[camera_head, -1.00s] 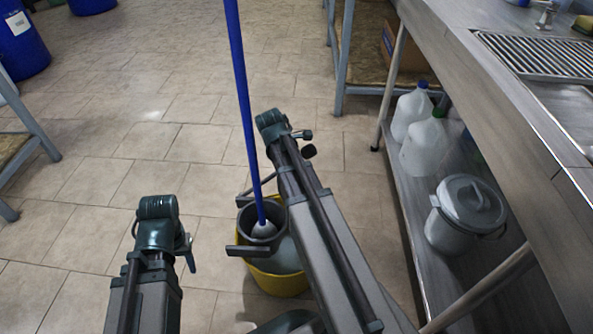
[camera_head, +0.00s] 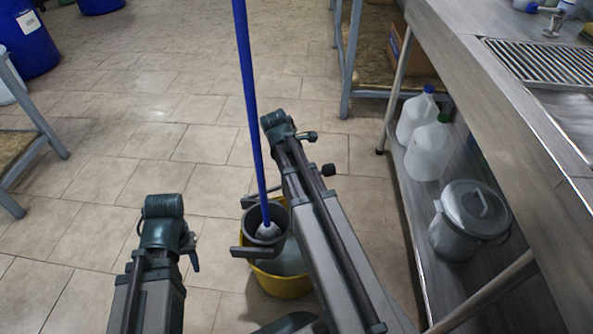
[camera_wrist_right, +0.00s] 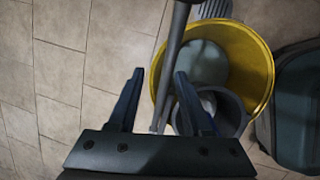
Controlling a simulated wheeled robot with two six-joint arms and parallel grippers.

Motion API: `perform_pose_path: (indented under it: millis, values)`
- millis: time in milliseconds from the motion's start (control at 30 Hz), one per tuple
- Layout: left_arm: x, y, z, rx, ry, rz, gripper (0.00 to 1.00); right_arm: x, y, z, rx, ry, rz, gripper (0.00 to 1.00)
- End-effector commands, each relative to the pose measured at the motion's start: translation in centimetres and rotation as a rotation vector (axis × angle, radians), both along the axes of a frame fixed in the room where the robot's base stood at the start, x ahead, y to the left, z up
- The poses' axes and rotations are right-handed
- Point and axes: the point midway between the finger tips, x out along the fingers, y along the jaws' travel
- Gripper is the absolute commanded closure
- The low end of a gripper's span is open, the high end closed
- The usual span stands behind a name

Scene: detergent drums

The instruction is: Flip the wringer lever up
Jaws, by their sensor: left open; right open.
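The wringer (camera_head: 268,228) is a dark grey cup on the left side of a yellow bucket (camera_head: 285,285). A mop with a blue handle (camera_head: 247,90) stands in it. The wringer lever (camera_head: 262,190) seems to be the grey bar behind the cup; it passes behind my right arm to a dark knob (camera_head: 329,170). In the right wrist view, my right gripper (camera_wrist_right: 158,75) is open and the lever (camera_wrist_right: 172,60) crosses between its fingers, closer to the right one; contact is unclear. My left gripper (camera_head: 192,255) is open, left of the bucket, mostly hidden behind its arm.
A steel counter (camera_head: 470,95) runs along the right. Its lower shelf holds two white jugs (camera_head: 427,150) and a lidded grey pot (camera_head: 465,225). Blue drums (camera_head: 25,45) stand at the far left. The tiled floor left of the bucket is free.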

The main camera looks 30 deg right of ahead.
Motion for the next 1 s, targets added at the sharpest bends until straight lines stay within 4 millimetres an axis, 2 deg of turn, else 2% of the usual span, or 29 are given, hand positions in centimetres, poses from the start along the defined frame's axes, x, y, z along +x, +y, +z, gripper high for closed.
perform_pose_path:
  millis: [33,433,567,1000]
  values:
    - [0.0,0.0,0.9,0.0,0.0,-0.001,0.5,0.0,0.2,0.9,0.0,0.0,0.001,0.51]
    - [0.0,0.1,5.9,0.003,0.001,-0.003,0.5,-0.1,1.6,5.8,0.0,0.0,0.001,0.51]
    - [0.0,0.1,6.4,0.004,0.001,-0.001,0.5,-0.2,1.8,6.4,0.0,0.0,0.001,0.51]
    - [0.0,0.1,6.2,0.004,0.001,0.0,0.5,-0.2,1.8,6.2,0.0,0.0,0.0,0.51]
